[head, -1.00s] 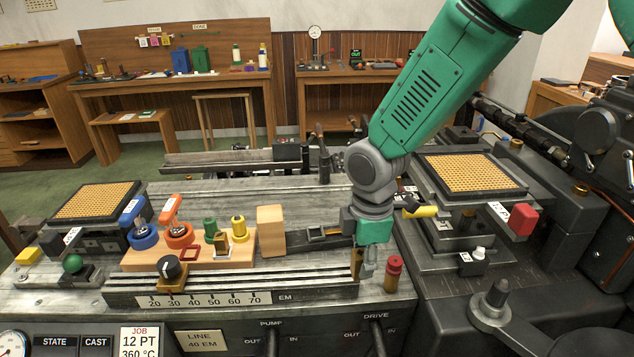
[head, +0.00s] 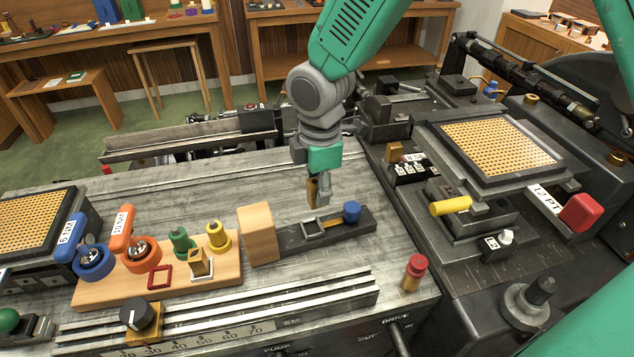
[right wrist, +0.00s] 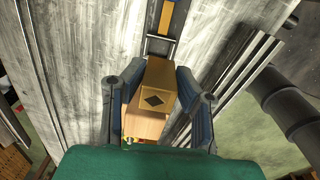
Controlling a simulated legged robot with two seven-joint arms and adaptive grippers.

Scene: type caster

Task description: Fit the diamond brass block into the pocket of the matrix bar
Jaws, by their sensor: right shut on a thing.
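My right gripper (head: 319,190) is shut on a brass block (head: 311,189) with a dark diamond on its end face. In the right wrist view the block (right wrist: 157,80) sits between the two fingers (right wrist: 155,95). The gripper holds it above the dark matrix bar (head: 290,240), over the side near the square-framed pocket (head: 314,228). The block looks apart from the bar. The pocket (right wrist: 159,46) shows just beyond the block in the wrist view. My left gripper is not in view.
A wooden block (head: 258,232) stands at the bar's left end and a blue knob (head: 352,212) at its right. A wooden board (head: 120,290) holds several coloured pieces and another brass block (head: 200,263). A red-topped peg (head: 414,272) stands at the front right.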

